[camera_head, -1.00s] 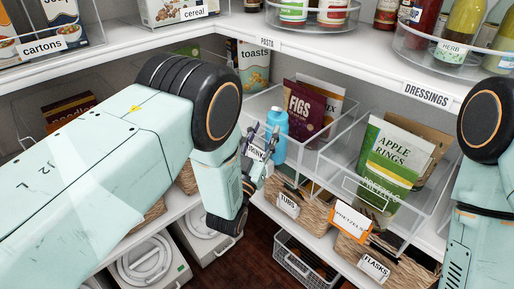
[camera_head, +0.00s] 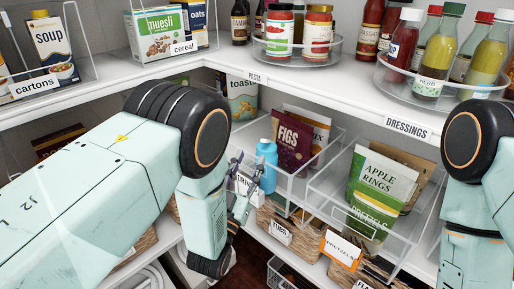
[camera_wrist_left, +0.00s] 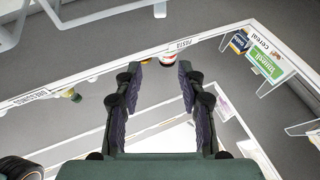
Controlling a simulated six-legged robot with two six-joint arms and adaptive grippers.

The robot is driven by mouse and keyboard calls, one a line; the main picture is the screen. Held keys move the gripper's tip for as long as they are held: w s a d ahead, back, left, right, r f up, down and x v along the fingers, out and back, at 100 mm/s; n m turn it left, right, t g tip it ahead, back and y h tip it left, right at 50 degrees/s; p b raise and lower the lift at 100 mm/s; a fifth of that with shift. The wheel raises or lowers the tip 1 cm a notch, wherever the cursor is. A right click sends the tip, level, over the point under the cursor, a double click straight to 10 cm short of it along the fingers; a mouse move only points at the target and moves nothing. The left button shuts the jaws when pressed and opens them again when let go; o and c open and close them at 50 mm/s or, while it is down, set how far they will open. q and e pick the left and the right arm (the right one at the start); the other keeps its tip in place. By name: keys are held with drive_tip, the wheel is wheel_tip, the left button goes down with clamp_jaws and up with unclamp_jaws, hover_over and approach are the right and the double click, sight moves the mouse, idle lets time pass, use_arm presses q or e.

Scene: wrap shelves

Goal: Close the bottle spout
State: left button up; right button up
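A light blue bottle (camera_head: 267,166) stands upright at the front left of a clear bin in the head view. Its top is small, and I cannot tell whether the spout is open or shut. My left gripper (camera_head: 240,176) is just left of the bottle, in front of the drinks label. In the left wrist view the two fingers of my left gripper (camera_wrist_left: 160,82) are spread apart with nothing between them. The bottle is not seen in that view. My right arm stands at the right edge of the head view, and its gripper is out of view.
The clear bin also holds a figs bag (camera_head: 291,148). An apple rings bag (camera_head: 380,184) stands in the bin to the right. The white shelf (camera_head: 300,98) above carries several bottles and jars. Wicker baskets (camera_head: 276,222) sit below.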

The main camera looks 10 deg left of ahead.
use_arm(q)
wheel_tip(320, 180, up, 5)
drive_tip(key=w+g+p, duration=0.2)
drive_tip(key=p, duration=0.1)
drive_tip(key=g+y, duration=0.1)
drive_tip(key=g, duration=0.2)
approach(263, 140)
drive_tip(key=w, duration=0.2)
drive_tip(key=shift+d+p+x, duration=0.15)
drive_tip(key=shift+p+x, duration=0.1)
drive_tip(key=shift+x, duration=1.85)
drive_tip(key=shift+d+p+x, duration=0.1)
drive_tip(key=shift+p+x, duration=0.1)
drive_tip(key=shift+x, duration=1.9)
drive_tip(key=shift+s, duration=0.1)
use_arm(e)
wheel_tip(263, 140, up, 6)
drive_tip(key=shift+f, duration=0.2)
use_arm(q)
drive_tip(key=shift+s+r, duration=0.1)
drive_tip(key=shift+s, duration=0.05)
drive_tip(key=shift+c, duration=0.2)
use_arm(e)
drive_tip(key=shift+s, duration=0.1)
use_arm(q)
drive_tip(key=c, duration=0.6)
clamp_jaws()
